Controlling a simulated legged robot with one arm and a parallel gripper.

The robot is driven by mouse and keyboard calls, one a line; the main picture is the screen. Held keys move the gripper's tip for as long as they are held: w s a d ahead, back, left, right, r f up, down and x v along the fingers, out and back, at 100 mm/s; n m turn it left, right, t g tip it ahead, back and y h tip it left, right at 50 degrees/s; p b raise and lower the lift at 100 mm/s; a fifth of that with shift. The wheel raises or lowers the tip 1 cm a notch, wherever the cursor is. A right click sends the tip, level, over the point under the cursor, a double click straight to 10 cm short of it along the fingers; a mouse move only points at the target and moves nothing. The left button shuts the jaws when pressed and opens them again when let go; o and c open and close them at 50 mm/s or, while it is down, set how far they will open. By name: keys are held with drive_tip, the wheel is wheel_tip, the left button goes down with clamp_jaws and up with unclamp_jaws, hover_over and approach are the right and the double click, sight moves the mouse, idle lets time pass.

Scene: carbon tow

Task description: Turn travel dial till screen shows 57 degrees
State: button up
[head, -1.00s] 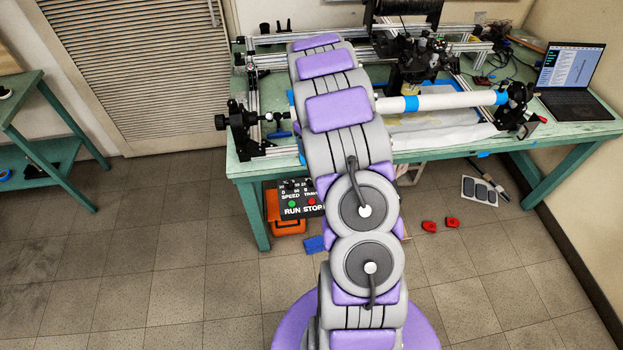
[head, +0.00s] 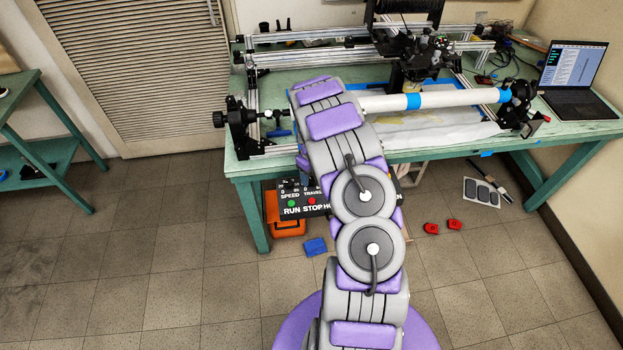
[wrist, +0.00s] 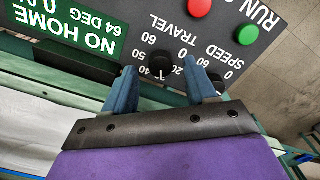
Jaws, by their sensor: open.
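The control panel shows upside down in the wrist view (wrist: 215,25) and partly behind my arm in the head view (head: 303,198). Its green screen (wrist: 68,28) reads NO HOME and 64 DEG, with another number cut off by the picture edge. The travel dial (wrist: 160,64) is a black knob with a white pointer mark and a printed scale around it. My gripper (wrist: 160,72) is open, with one blue finger on each side of the travel dial; I cannot tell whether they touch it.
The speed dial (wrist: 216,80) sits close by, partly behind the right finger. A red button (wrist: 199,8) and a green button (wrist: 248,35) are on the panel. The green workbench (head: 252,170) stands above and behind it. An orange case (head: 288,227) is beneath.

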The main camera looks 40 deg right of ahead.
drive_tip(key=shift+f, duration=0.7)
drive_tip(key=shift+c, duration=0.2)
clamp_jaws()
drive_tip(key=shift+m, duration=0.3)
drive_tip(key=m+p, duration=0.1)
drive_tip(key=m, duration=0.3)
drive_tip(key=shift+p, duration=0.35)
drive_tip(key=shift+m+p, duration=0.6)
drive_tip(key=shift+m, duration=1.9)
